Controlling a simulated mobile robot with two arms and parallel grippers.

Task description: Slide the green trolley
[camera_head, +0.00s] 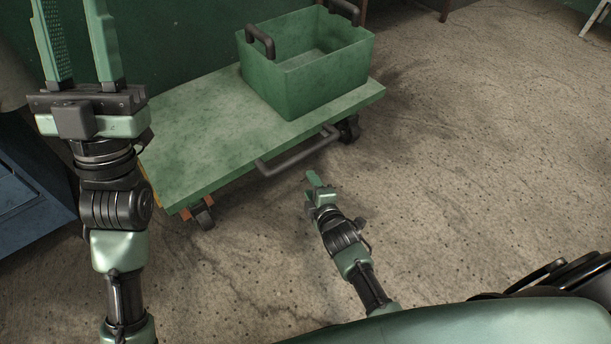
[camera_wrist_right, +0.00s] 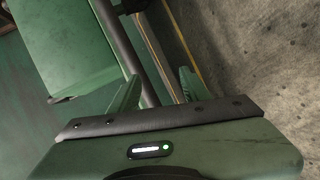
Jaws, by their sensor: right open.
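The green trolley (camera_head: 190,130) is a flat green platform on dark casters, standing on the floor in the left and middle of the head view. A dark bar handle (camera_head: 298,153) runs along its near right edge. My right gripper (camera_head: 313,180) is open beside the handle. In the right wrist view, its two green fingers (camera_wrist_right: 158,88) stand apart with the dark handle bar (camera_wrist_right: 126,45) running down between them; contact cannot be told. My left gripper (camera_head: 74,40) is raised at the left, its fingers apart and empty, tips near the top edge.
A green crate (camera_head: 305,84) with dark handles sits on the trolley's far right part. A dark green wall (camera_head: 180,40) stands behind. A blue box-like object (camera_head: 30,200) is at the left edge. The concrete floor (camera_head: 480,150) at the right is mostly clear.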

